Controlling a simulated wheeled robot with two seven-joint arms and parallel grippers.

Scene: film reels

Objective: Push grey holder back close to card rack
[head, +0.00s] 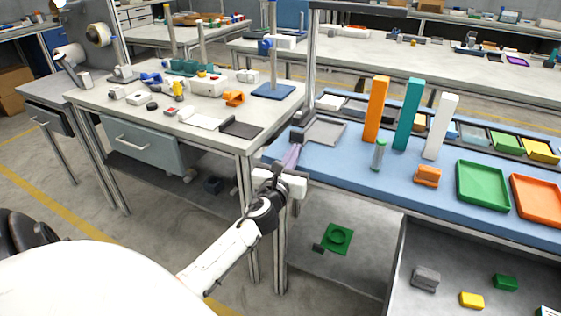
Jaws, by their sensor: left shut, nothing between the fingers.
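A small dark grey piece (303,117), which looks like the grey holder, sits at the left end of the blue bench top, beside a flat grey tray (325,132). My left gripper (292,153) reaches up to the bench's left front corner. Its fingers are shut and empty, just in front of the grey piece; I cannot tell whether they touch it. A long dark rack (460,124) with several coloured cards or bins runs along the back of the bench; it may be the card rack. My right gripper is not in view.
Tall orange (375,108), teal (408,115) and white (441,126) blocks stand right of the tray. A grey-green cylinder (378,155) and an orange piece (427,176) are in front. Green (483,187) and orange trays lie at right. A cluttered workbench (235,143) stands at left.

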